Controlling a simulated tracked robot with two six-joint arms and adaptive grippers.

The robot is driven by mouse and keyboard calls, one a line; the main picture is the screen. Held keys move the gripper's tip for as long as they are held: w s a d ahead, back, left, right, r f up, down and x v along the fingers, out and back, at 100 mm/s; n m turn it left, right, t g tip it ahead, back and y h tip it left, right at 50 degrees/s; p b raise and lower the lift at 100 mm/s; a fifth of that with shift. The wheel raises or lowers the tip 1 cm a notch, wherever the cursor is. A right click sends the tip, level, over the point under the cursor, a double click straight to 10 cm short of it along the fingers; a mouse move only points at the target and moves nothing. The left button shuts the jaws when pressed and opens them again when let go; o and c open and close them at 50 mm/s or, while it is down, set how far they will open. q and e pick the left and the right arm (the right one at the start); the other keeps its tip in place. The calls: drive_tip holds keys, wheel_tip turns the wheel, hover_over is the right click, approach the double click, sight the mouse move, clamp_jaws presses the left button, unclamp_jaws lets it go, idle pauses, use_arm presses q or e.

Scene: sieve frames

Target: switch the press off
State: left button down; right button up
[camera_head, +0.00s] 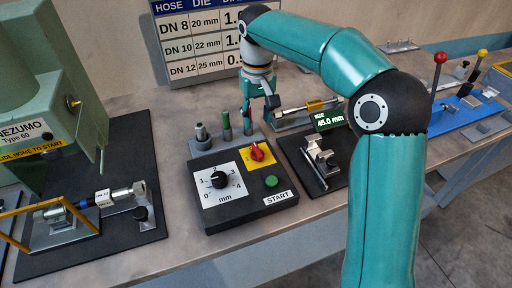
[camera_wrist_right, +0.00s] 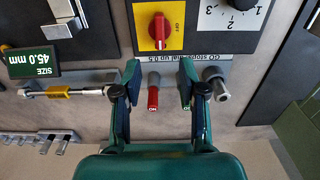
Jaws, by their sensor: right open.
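The press (camera_head: 40,100) is the green machine at the left in the head view. Its black control box (camera_head: 215,215) stands on the bench. On the box is a red rotary switch (camera_head: 257,152) on a yellow plate. In the right wrist view the red switch (camera_wrist_right: 158,30) sits beyond the fingertips, with "OFF" printed on the plate beside it. My right gripper (camera_head: 259,112) is open and points down behind the box. In the right wrist view its fingers (camera_wrist_right: 159,78) are on either side of a red-handled gauge (camera_wrist_right: 153,92), with no visible grip. My left gripper is not in view.
The box also carries a black dial (camera_head: 218,180) and a green START button (camera_head: 271,181). Upright gauges (camera_head: 226,127) stand behind it. A size display (camera_head: 330,120) and a clamp fixture (camera_head: 320,160) are at its right. A hose assembly (camera_head: 110,197) lies at the left.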

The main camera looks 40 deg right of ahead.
sight(257, 149)
wheel_tip(257, 149, down, 12)
drive_tip(key=shift+r, duration=0.25)
drive_tip(key=shift+c, duration=0.2)
clamp_jaws()
